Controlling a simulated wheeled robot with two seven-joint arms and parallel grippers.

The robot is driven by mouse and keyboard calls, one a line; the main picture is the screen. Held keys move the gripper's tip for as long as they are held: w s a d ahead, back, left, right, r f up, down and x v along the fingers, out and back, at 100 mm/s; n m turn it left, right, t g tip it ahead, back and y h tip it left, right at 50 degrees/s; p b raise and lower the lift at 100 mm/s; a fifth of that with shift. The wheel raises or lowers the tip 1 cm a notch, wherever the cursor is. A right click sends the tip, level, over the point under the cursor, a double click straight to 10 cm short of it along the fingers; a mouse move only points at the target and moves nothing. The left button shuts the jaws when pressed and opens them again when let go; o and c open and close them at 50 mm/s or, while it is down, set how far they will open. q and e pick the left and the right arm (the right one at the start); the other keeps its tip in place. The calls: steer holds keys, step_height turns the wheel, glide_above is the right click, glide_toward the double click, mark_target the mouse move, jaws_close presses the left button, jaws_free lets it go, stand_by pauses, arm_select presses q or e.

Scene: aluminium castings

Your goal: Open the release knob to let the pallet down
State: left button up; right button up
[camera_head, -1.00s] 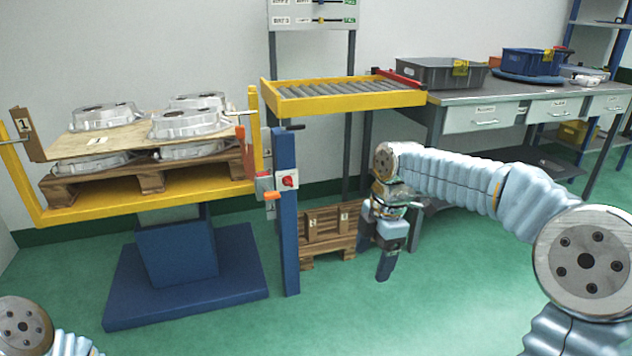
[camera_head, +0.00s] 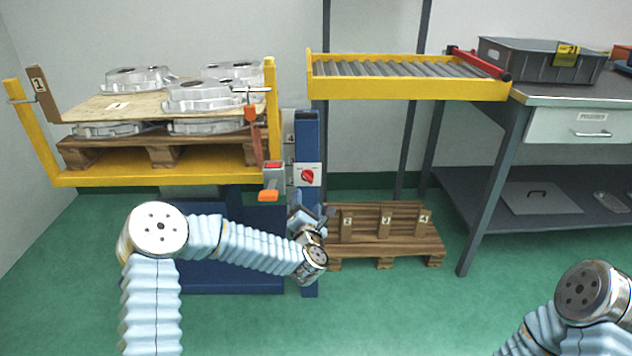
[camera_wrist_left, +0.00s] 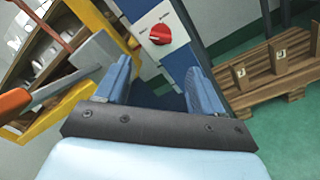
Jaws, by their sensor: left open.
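The red release knob (camera_head: 308,175) sits on a pale plate on the blue post, right of the lift. It also shows in the left wrist view (camera_wrist_left: 161,35), just beyond the fingertips. My left gripper (camera_head: 310,214) is open and empty, a little below the knob and apart from it. Its two blue fingers (camera_wrist_left: 160,80) point toward the post. The wooden pallet (camera_head: 164,150) rests on the yellow lift platform (camera_head: 150,179), raised above the floor, and carries castings and a board. My right gripper is out of the picture; only part of that arm shows.
An orange-handled lever (camera_head: 268,196) juts out left of the knob. A second pallet (camera_head: 385,250) with numbered blocks lies on the floor right of the post. A yellow roller table (camera_head: 410,92) and a workbench (camera_head: 565,98) stand further right. Green floor is clear in front.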

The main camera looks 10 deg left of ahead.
mark_target(307, 177)
arm_select(q)
steer(key=p+x, duration=0.1)
steer(key=x, duration=1)
steer(key=shift+f, duration=0.1)
steer(key=c, duration=1.1)
steer(key=shift+o, duration=0.2)
